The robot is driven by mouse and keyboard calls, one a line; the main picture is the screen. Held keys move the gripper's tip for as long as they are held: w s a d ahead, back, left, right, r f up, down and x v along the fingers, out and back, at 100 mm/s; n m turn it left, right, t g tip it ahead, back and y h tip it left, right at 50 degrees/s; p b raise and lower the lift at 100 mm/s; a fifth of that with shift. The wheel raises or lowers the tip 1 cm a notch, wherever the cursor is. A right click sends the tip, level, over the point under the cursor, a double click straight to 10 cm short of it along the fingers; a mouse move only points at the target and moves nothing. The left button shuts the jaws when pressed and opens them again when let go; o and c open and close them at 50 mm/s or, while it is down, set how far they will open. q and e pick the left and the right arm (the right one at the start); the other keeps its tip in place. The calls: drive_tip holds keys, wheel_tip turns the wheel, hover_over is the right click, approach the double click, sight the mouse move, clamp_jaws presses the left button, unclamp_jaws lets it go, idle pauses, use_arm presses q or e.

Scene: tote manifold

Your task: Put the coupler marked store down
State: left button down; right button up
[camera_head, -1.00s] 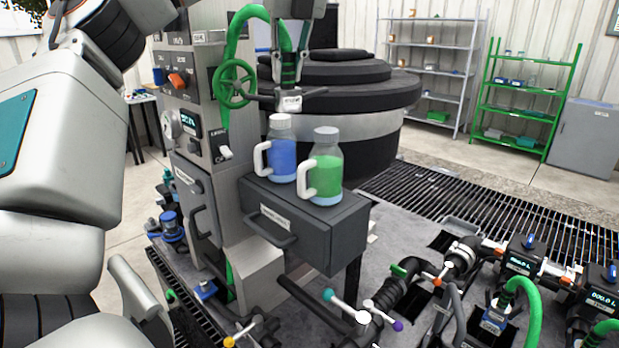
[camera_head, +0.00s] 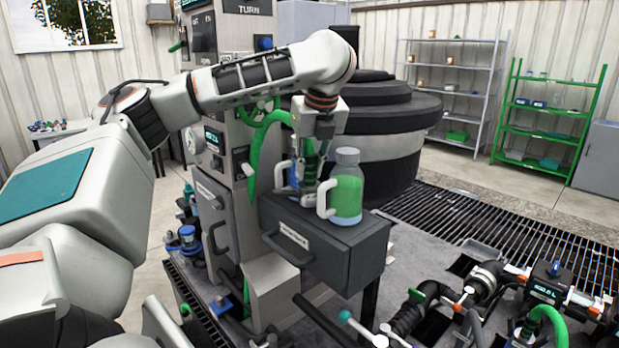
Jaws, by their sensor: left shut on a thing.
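My left gripper (camera_head: 312,166) reaches in from the left and points down over the dark grey drawer box (camera_head: 345,238). It is shut on the green-banded coupler (camera_head: 311,150) on the end of the green hose (camera_head: 265,122). The coupler is just behind and left of the green-filled bottle (camera_head: 348,185) and in front of the blue-filled bottle (camera_head: 294,172), which it partly hides. The coupler's lower end is low by the box top; I cannot tell whether it touches. Its marking cannot be read. My right gripper is not in view.
The grey control panel (camera_head: 216,110) stands left of the box, and the large black-lidded tank (camera_head: 375,150) behind. Pipes and valves (camera_head: 480,285) fill the bench at lower right. Little free room shows on the box top around the bottles.

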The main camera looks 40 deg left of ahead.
use_arm(q)
drive_tip(key=shift+f, duration=1.25)
drive_tip(key=shift+f, duration=0.15)
drive_tip(key=c, duration=1.8)
unclamp_jaws()
drive_tip(key=shift+c, duration=0.2)
